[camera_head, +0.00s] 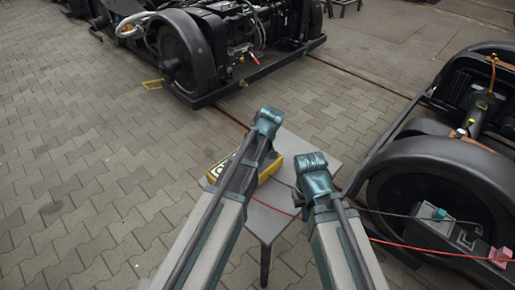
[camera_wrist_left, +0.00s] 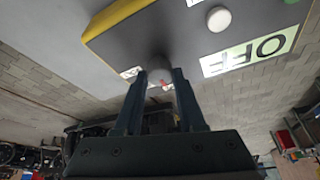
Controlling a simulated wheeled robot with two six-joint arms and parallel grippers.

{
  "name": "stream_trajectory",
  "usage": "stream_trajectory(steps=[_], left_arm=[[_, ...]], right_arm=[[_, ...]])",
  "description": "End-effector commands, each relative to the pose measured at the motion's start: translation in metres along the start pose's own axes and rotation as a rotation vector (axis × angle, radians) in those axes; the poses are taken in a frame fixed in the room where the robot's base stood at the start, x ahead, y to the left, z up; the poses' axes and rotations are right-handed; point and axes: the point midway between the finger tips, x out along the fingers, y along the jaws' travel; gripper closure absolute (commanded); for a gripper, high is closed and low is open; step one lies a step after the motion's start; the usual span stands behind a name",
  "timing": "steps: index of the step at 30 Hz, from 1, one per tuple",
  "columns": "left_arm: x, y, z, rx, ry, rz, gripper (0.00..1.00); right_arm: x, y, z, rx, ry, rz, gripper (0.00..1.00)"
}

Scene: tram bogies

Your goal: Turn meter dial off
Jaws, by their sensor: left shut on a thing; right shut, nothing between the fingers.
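The meter is a yellow-edged box (camera_head: 271,168) on a small grey table (camera_head: 285,215), partly hidden behind my left arm in the head view. In the left wrist view its dark grey face (camera_wrist_left: 125,45) fills the top, with a large green-and-white OFF label (camera_wrist_left: 250,52). My left gripper (camera_wrist_left: 160,80) is shut on the dial (camera_wrist_left: 158,66), a small knob mostly hidden between the fingers. A small red mark shows beside it. The dial's exact setting cannot be told. My right gripper (camera_head: 315,178) is shut and empty, right of the meter.
A red cable (camera_head: 430,248) and a dark cable run right from the table to clips, one green (camera_head: 439,214) and one pink (camera_head: 500,258), by the right bogie. Bogies with black wheels (camera_head: 440,185) stand right and at the back (camera_head: 185,50). Paving at left is clear.

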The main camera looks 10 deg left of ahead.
Motion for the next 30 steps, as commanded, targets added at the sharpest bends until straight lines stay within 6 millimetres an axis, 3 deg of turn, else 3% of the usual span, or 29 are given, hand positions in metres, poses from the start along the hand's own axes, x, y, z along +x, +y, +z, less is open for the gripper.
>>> stream_trajectory(steps=[10, 11, 15, 30], left_arm=[[0.0001, 0.0000, 0.0003, -0.004, -0.001, -0.001, 1.00], [0.0001, -0.0001, 0.0002, -0.004, -0.001, 0.000, 0.56], [0.0000, -0.0001, 0.0002, -0.003, -0.001, 0.000, 0.31], [-0.0086, -0.0002, -0.0005, -0.001, -0.001, 0.000, 0.31]], right_arm=[[0.0001, 0.0000, 0.0000, 0.000, 0.000, 0.000, 1.00], [0.0001, 0.0000, 0.0000, 0.000, 0.000, 0.000, 1.00], [0.0000, 0.0000, 0.0000, 0.000, 0.000, 0.000, 1.00], [-0.0081, 0.0008, 0.0005, 0.000, 0.000, 0.000, 1.00]])
